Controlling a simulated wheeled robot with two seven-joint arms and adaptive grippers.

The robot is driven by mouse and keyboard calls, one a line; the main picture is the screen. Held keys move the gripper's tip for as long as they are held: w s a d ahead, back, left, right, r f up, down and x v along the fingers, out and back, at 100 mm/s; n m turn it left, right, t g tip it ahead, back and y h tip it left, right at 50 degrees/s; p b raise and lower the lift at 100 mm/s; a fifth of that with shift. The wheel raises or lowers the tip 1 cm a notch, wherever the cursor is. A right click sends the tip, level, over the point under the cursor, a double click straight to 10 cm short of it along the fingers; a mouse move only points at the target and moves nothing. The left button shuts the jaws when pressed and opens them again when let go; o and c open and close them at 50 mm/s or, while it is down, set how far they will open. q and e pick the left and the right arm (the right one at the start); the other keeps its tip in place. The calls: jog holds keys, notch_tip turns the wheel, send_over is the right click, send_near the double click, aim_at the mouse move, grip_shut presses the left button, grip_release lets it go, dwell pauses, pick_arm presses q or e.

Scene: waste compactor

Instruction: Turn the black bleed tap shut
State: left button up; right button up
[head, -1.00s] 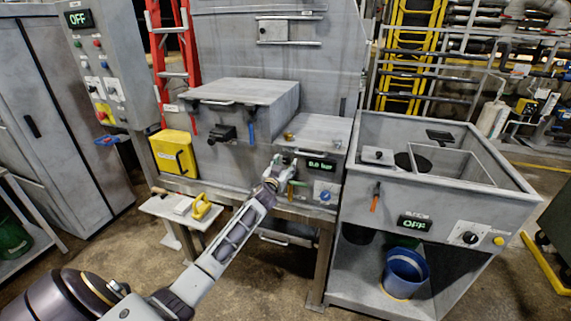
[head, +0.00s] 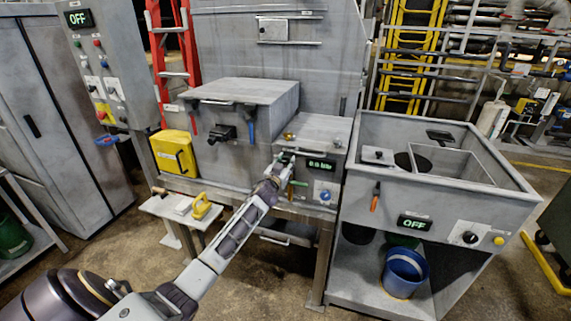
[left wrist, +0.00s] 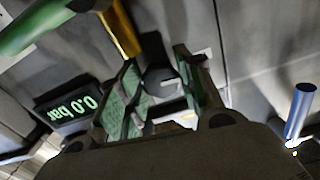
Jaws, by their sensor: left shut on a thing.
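The black bleed tap (left wrist: 158,80) shows in the left wrist view as a dark rounded body with a pale mark, between the green-padded fingers of my left gripper (left wrist: 160,92). The gripper is shut on it. In the head view my left gripper (head: 284,159) is at the front of the small grey unit, left of its green display (head: 320,165). The tap is hidden there behind the gripper. The display reads 0.0 bar in the left wrist view (left wrist: 68,112). My right gripper is not in view.
A green handle (left wrist: 38,24) and a yellow pipe (left wrist: 120,30) lie close to the fingers. A blue lever (left wrist: 299,112) is at the right. A yellow box (head: 172,152) and a sorting bench (head: 372,128) flank the units.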

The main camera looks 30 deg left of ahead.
pick_arm(q)
jog(key=shift+m, duration=0.3)
jog(key=m, duration=0.3)
jog(key=shift+p, duration=0.3)
jog(key=m, duration=0.5)
jog(key=shift+a+r, duration=0.1)
jog(key=m+p, duration=0.1)
jog(key=m, duration=0.2)
jog(key=shift+m, duration=2.6)
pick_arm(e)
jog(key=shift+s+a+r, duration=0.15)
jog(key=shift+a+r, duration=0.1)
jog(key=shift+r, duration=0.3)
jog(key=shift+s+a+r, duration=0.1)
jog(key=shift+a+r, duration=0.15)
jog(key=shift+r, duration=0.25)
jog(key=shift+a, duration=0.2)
pick_arm(q)
jog(key=o, duration=1)
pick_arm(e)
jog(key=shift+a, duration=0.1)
